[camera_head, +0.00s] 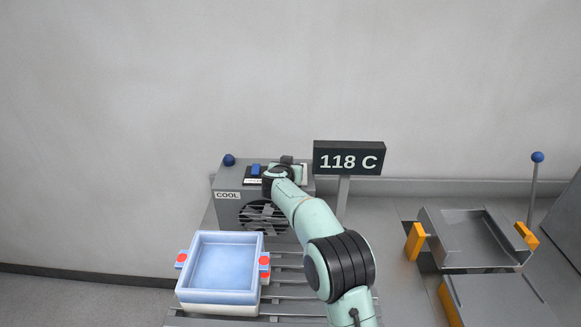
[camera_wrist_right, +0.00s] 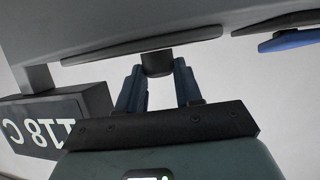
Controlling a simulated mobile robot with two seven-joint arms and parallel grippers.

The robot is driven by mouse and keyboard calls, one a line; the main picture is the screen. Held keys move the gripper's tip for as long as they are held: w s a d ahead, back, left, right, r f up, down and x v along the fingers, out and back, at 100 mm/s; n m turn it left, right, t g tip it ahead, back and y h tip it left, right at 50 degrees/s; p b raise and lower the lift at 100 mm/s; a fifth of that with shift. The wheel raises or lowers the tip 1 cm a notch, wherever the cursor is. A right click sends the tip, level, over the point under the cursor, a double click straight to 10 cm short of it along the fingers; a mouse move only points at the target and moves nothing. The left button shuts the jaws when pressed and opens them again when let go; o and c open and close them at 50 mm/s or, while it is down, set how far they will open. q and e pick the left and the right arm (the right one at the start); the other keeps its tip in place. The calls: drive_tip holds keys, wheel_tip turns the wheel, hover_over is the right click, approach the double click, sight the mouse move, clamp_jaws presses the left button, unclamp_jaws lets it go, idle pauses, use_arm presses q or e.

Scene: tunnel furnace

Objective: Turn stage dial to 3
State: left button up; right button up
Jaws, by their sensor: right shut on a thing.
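The grey COOL box (camera_head: 228,208) with a fan grille stands at the back of the bench. My right arm reaches up to its top, and my right gripper (camera_head: 286,166) is there, hiding most of what it touches. In the right wrist view a short dark round knob (camera_wrist_right: 157,63), apparently the stage dial, sits between the two fingers of my right gripper (camera_wrist_right: 159,83), which is shut on it. The dial's markings and pointer are not readable. My left gripper is not in view.
A display (camera_head: 349,158) reading 118 C stands just right of the box. A small blue switch (camera_head: 255,169) and a blue ball knob (camera_head: 229,160) are left of my gripper. A pale blue tray (camera_head: 222,297) with red-ended handles sits in front. A metal tray (camera_head: 465,240) lies at right.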

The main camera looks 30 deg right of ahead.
drive_tip(key=m+g+h, duration=0.2)
drive_tip(key=m+g, duration=0.1)
drive_tip(key=shift+w+a+r+m+h, duration=0.2)
drive_tip(key=shift+w+m+h, duration=0.1)
drive_tip(key=shift+h, duration=0.1)
drive_tip(key=shift+m+g+h, duration=0.3)
drive_tip(key=shift+m+g, duration=0.2)
drive_tip(key=shift+g, duration=0.1)
drive_tip(key=o, duration=0.9)
drive_tip(key=shift+o, duration=0.7)
drive_tip(key=shift+f, duration=0.15)
drive_tip(key=shift+s, duration=0.1)
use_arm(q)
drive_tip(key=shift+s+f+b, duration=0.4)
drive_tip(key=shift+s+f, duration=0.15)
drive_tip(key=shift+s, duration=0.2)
use_arm(e)
drive_tip(key=v, duration=1.3)
drive_tip(key=shift+a, duration=0.2)
